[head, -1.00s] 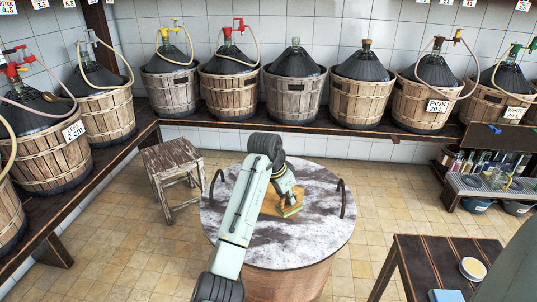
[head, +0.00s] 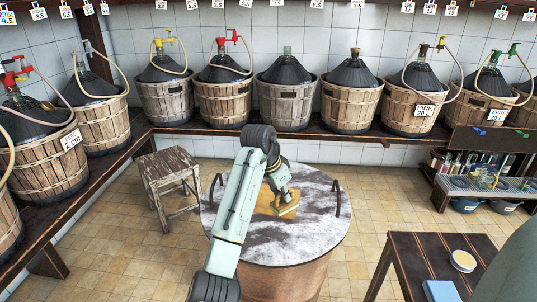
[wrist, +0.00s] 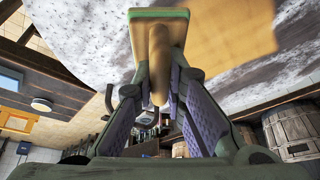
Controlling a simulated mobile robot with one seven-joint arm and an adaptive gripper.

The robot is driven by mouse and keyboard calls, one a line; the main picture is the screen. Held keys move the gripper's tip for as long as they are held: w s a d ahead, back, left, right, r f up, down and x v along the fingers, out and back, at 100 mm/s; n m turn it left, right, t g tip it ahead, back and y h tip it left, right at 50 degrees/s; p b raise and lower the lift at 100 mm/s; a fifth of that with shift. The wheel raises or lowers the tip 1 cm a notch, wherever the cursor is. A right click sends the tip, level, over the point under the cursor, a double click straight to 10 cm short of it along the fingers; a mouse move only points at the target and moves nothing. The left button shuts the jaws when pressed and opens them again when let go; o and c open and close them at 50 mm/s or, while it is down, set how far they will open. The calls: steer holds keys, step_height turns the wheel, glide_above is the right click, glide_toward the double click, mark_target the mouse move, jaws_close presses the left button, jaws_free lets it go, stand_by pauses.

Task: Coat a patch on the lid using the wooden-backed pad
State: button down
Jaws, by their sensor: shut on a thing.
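The lid (head: 318,222) is the round, worn grey-white top of a wooden barrel, with a dark handle on either side. My gripper (head: 283,193) is over its middle, shut on the wooden handle of the pad (head: 287,211). In the wrist view, the pad (wrist: 170,13) shows a wooden back with a green edge, its handle between the fingers of my gripper (wrist: 156,70). The pad is at the lid's surface; its underside is hidden. An amber coated patch (head: 264,204) lies around the pad; it also shows in the wrist view (wrist: 235,35). My arm hides part of the lid.
A stool (head: 168,170) stands left of the barrel. A dark table (head: 415,262) at the front right holds a round tub (head: 462,260) and a blue block (head: 442,291). Demijohn baskets line the wall shelves. Tiled floor is free around the barrel.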

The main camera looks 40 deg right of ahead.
steer(key=shift+r, duration=1.5)
steer(key=shift+s, duration=0.1)
